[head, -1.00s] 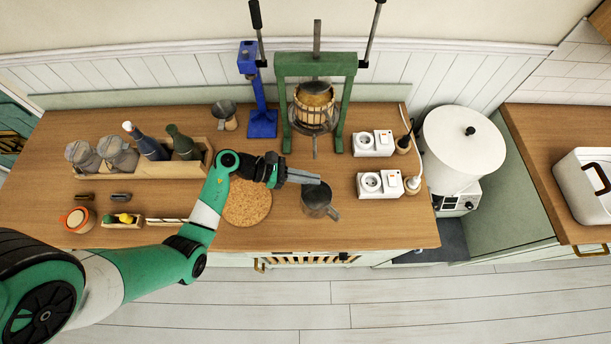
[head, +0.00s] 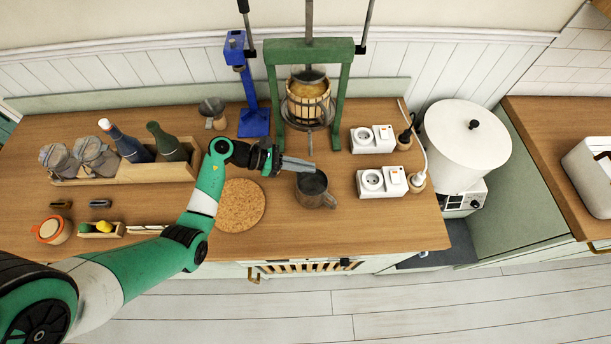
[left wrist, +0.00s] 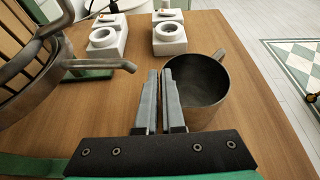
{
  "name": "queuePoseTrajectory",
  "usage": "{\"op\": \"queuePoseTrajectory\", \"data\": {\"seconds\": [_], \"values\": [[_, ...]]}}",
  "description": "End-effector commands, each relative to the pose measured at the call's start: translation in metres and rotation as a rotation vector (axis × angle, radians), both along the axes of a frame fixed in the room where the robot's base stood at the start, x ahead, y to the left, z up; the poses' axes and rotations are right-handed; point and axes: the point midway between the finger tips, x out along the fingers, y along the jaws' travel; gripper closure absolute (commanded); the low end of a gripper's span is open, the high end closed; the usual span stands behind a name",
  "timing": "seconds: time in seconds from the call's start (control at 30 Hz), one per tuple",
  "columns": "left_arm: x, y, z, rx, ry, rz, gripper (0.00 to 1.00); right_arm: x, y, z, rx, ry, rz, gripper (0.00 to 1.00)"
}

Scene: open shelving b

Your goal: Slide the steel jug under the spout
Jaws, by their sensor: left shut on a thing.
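The steel jug (head: 315,190) stands upright on the wooden counter in front of the green-framed fruit press, its handle towards the right. It also shows in the left wrist view (left wrist: 206,114), empty inside as far as I see. The press's spout (head: 310,145) points forward from under the slatted basket; in the left wrist view the spout (left wrist: 105,66) is left of my fingers. The jug is in front of the spout, with a gap between them. My left gripper (head: 298,164) is shut on the jug's near-left wall; the fingers partly hide that rim. My right gripper is not in view.
The press (head: 342,95) has legs either side of the spout. White socket blocks (head: 382,182) stand right of the jug. A round cork mat (head: 240,205) lies left. A blue stand (head: 253,120) is behind left; a bottle crate (head: 155,172) stands far left.

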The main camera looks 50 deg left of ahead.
Motion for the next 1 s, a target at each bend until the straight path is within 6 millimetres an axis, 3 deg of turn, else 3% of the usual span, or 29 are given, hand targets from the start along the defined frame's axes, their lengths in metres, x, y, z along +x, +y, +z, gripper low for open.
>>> {"op": "queuePoseTrajectory", "data": {"seconds": [0.4,1.0], "values": [[0.019,0.028,-0.002,0.001,-0.002,0.001,1.0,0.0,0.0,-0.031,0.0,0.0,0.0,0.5],[0.021,0.031,-0.002,0.0,-0.001,0.001,1.0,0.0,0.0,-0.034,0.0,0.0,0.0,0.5]]}}
